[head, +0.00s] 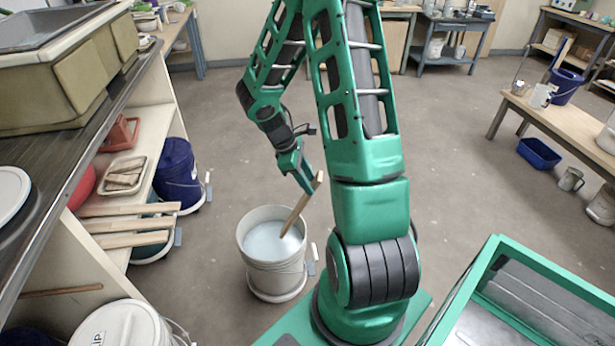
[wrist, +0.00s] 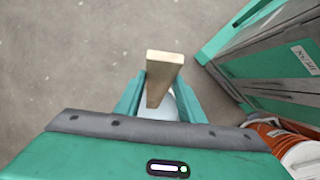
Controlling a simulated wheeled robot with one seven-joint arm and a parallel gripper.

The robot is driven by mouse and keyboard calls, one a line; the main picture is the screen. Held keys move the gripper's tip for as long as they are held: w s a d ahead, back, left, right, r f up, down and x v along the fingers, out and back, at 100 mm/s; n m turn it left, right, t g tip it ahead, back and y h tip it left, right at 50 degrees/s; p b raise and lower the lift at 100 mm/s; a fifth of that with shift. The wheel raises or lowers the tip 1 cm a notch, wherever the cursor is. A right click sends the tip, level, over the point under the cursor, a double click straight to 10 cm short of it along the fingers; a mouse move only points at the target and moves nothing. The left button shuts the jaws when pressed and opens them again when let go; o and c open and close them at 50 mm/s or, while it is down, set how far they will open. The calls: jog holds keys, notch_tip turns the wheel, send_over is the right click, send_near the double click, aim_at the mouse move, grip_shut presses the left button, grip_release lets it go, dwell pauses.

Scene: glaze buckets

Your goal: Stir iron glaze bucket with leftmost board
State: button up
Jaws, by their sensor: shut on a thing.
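A wooden board (head: 297,212) stands tilted with its lower end in a white bucket of pale liquid (head: 272,258). My gripper (head: 309,186) is shut on the board near its upper end, above the bucket's right side. In the wrist view the board (wrist: 164,67) rises between the two fingers of my gripper (wrist: 158,98), and a little of the pale liquid shows behind it. The depth of the board in the liquid is hidden. I cannot read a label on this bucket. Several similar boards (head: 130,223) lie side by side on the shelf edge at left.
A dark blue bucket (head: 176,180) stands under the counter at left, and a lidded white bucket (head: 120,326) is at front left. A wooden bench (head: 560,115) is at right with a blue bin (head: 539,153) below. Open floor lies behind the stirred bucket.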

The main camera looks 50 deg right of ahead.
aim_at(290, 219)
jog(key=shift+w+a+f, duration=0.6)
jog(key=shift+w+f, duration=0.65)
jog(key=shift+f, duration=2)
jog(key=shift+w+a+f, duration=0.55)
jog(key=shift+w+f, duration=0.65)
jog(key=shift+f, duration=2.05)
jog(key=shift+w+a+f, duration=0.6)
jog(key=shift+w+f, duration=0.65)
jog(key=shift+f, duration=2)
